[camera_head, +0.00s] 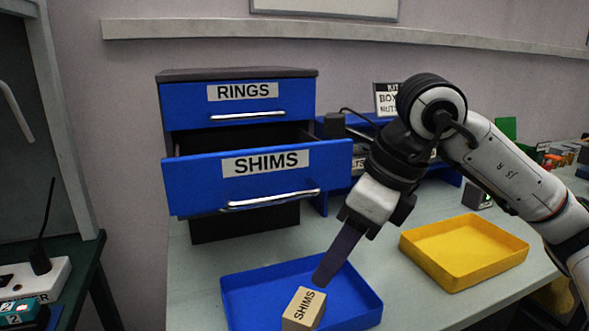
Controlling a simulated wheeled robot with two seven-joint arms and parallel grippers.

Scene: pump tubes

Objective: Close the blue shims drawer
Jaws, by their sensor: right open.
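The blue shims drawer (256,177) is pulled out toward me, below the shut rings drawer (237,104) of the same cabinet. Its white label reads SHIMS and a silver handle (271,200) runs along its lower front. My right gripper (330,268) points down over the blue tray, to the right of the drawer and lower than its handle. It is open, though its fingers overlap from this angle, and it is apart from the drawer. A tan box labelled SHIMS (304,310) lies in the blue tray, just below the fingertips. My left gripper is not in view.
The blue tray (235,297) lies on the table in front of the cabinet. A yellow tray (464,248) is empty at the right. A blue rack (440,170) stands behind my right arm. The table between the cabinet and the blue tray is clear.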

